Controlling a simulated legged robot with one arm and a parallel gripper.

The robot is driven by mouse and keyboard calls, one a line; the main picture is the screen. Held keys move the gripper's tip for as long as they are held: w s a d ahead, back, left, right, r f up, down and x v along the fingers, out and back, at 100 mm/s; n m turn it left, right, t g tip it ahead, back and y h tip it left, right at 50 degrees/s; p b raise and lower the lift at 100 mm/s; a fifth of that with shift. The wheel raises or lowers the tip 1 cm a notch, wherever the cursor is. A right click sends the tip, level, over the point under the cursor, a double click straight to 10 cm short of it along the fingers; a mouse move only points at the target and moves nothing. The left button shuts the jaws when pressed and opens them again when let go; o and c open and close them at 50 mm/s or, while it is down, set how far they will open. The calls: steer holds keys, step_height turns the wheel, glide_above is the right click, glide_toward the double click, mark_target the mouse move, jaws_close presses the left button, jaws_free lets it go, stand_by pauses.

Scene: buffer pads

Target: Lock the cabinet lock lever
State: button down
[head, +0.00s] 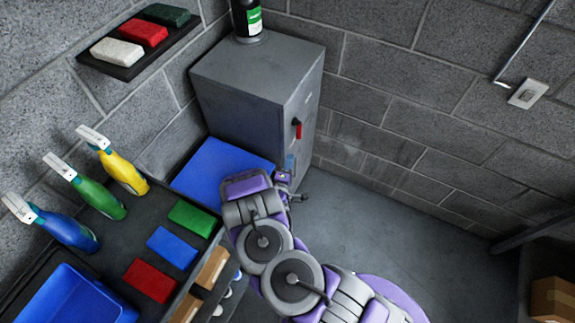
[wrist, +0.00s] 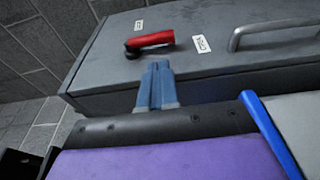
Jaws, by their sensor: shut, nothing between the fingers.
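The grey cabinet (head: 255,85) stands in the corner. Its red lock lever (head: 298,128) is on the front face. In the wrist view the red lever (wrist: 150,40) has a dark pivot at its left end and points right, towards a white label (wrist: 201,44) that seems to read OPEN. Another small label (wrist: 138,25) lies above the pivot; its text is too small to read. My gripper (wrist: 157,68) is shut and empty, its blue fingers just below the lever in the wrist view, with a visible gap. In the head view my gripper (head: 290,162) is below the lever.
A metal handle (wrist: 270,30) is right of the lever in the wrist view. A dark bottle (head: 247,20) stands on the cabinet. A cart (head: 110,235) with spray bottles, colored pads and a blue bin is at left. Open floor (head: 385,225) lies right of the cabinet.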

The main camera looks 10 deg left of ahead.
mark_target(298, 136)
steer(key=w, duration=0.3)
steer(key=w+d+b, duration=0.1)
steer(key=w, duration=0.5)
steer(key=shift+w+d+b, duration=0.25)
steer(key=shift+w+b, duration=0.05)
steer(key=shift+b, duration=0.05)
steer(key=shift+s, duration=0.15)
